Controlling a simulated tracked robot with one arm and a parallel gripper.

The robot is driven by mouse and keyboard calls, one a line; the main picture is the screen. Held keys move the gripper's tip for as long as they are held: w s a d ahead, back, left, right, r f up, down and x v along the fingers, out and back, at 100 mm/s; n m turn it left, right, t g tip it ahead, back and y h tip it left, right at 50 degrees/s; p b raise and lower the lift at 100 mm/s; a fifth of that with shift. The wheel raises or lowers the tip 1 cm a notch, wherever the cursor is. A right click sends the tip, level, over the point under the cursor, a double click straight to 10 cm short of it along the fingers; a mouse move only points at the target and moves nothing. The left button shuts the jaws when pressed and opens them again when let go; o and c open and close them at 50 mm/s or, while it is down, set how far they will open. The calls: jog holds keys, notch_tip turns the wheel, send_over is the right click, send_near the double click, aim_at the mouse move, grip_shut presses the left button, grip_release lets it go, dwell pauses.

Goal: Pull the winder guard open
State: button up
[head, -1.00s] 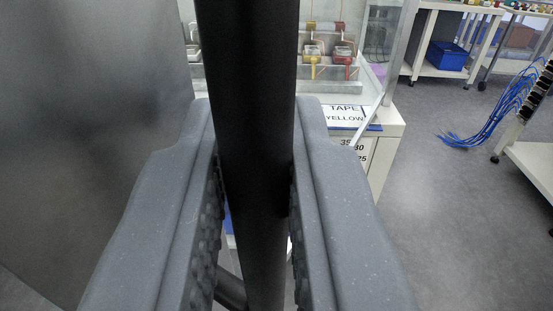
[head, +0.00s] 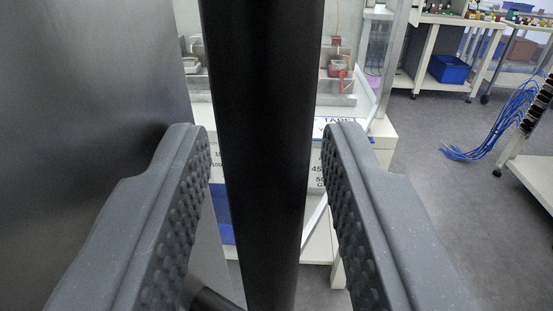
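A thick black upright bar (head: 262,150), which looks like the handle of the winder guard, runs from top to bottom through the middle of the head view. My gripper (head: 265,140) is open, with one textured finger on each side of the bar. Gaps show between the bar and both fingers, so neither seems to touch it. A large flat grey panel (head: 85,100) fills the left side, likely part of the guard. A black stub (head: 215,300) joins the bar low down. The bar's ends are out of view.
Behind the bar is a white bench (head: 380,135) with labels and red-handled fittings (head: 337,68). A shelf with a blue bin (head: 447,69) stands at the back right. Blue cables (head: 490,130) hang from a rack at the right edge. Grey floor (head: 430,190) lies clear between.

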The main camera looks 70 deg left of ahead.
aim_at(261, 97)
jog(key=shift+s+d, duration=0.1)
jog(key=shift+s, duration=0.05)
dwell(0.3)
notch_tip(261, 97, up, 4)
jog(key=shift+f+b, duration=0.2)
jog(key=shift+b, duration=0.35)
jog(key=shift+s, duration=0.5)
jog(key=s+a+r+b, duration=0.1)
jog(key=s+a+b, duration=0.2)
jog(key=s, duration=1.1)
jog(key=shift+s+a+r, duration=0.15)
jog(key=shift+s+a, duration=0.05)
jog(key=shift+a, duration=0.1)
